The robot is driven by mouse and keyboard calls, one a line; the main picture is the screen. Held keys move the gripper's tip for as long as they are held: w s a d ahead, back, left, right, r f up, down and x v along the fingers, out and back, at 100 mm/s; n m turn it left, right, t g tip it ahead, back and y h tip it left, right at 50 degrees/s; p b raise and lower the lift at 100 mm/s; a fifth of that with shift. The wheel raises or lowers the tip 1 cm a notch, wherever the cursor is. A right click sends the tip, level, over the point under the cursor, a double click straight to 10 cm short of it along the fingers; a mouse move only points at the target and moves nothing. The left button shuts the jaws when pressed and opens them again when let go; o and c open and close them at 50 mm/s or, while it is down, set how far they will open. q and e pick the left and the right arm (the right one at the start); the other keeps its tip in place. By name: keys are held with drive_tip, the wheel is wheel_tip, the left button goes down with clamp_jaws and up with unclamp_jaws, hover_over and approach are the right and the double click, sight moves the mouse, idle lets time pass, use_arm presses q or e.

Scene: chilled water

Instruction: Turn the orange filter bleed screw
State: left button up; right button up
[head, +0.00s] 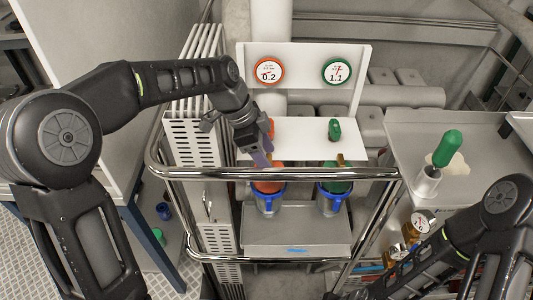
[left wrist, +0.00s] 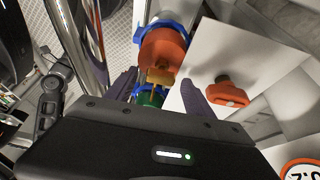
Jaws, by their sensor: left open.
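The orange filter (head: 268,186) sits in a blue ring below the white panel, behind the rail. Its orange cap also shows in the left wrist view (left wrist: 163,46). A brass bleed screw (left wrist: 158,77) stands on this cap. My left gripper (head: 262,160) is open above the orange filter and hides the screw in the head view. In the left wrist view its two fingers (left wrist: 159,94) appear on either side of the screw, with nothing gripped. Whether they touch it I cannot tell. An orange knob (left wrist: 228,92) is on the panel to the right. My right gripper is not visible.
A green filter (head: 334,186) with a green knob (head: 334,130) stands to the right. A metal rail (head: 330,173) crosses in front of the filters. Orange (head: 269,71) and green (head: 336,71) gauges are behind. A green-handled tool (head: 447,148) stands in a metal cup (head: 427,183).

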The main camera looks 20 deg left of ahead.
use_arm(q)
clamp_jaws()
idle(0.7)
